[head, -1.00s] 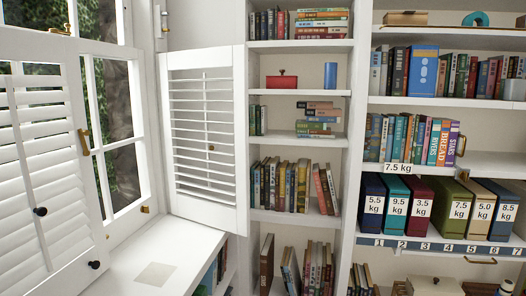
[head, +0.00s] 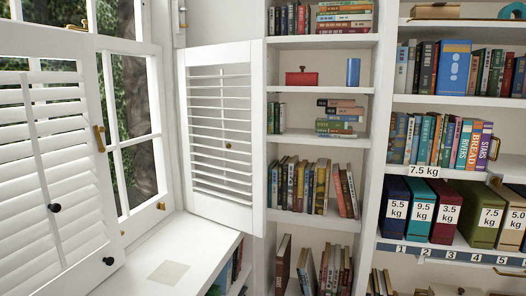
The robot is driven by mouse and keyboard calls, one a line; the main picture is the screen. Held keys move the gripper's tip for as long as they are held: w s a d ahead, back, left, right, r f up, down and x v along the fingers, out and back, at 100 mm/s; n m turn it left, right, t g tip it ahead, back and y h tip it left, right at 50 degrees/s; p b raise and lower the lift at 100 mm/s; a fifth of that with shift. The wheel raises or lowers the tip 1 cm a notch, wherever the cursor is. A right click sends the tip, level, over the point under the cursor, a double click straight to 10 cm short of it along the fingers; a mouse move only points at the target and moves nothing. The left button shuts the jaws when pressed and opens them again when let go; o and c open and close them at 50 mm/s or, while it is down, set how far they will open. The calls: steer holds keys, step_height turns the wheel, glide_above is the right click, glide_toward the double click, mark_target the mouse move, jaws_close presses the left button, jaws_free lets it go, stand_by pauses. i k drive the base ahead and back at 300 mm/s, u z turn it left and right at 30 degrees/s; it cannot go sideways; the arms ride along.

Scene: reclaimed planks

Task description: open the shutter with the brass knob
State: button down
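A white louvred shutter (head: 255,150) with a small round brass knob (head: 228,146) stands at the right side of the window, swung away from the panes beside it. Its outer edge reaches in front of the bookcase's left side. A second white louvred shutter (head: 93,150) at the left stands across part of the window. It has black knobs (head: 54,208) and a brass latch or handle (head: 100,138) on its right edge. My gripper is not in view.
A white sill or cabinet top (head: 205,240) with a beige square (head: 162,273) runs below the window. Bookshelves (head: 320,138) with books, a red box (head: 302,77) and a blue cylinder (head: 353,72) fill the right. Weight-labelled binders (head: 445,212) stand lower right.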

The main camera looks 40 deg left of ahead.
mark_target(252, 220)
steer(key=z, duration=0.25)
steer(key=k, duration=0.55)
steer(key=u, duration=1.3)
steer(key=i, duration=1)
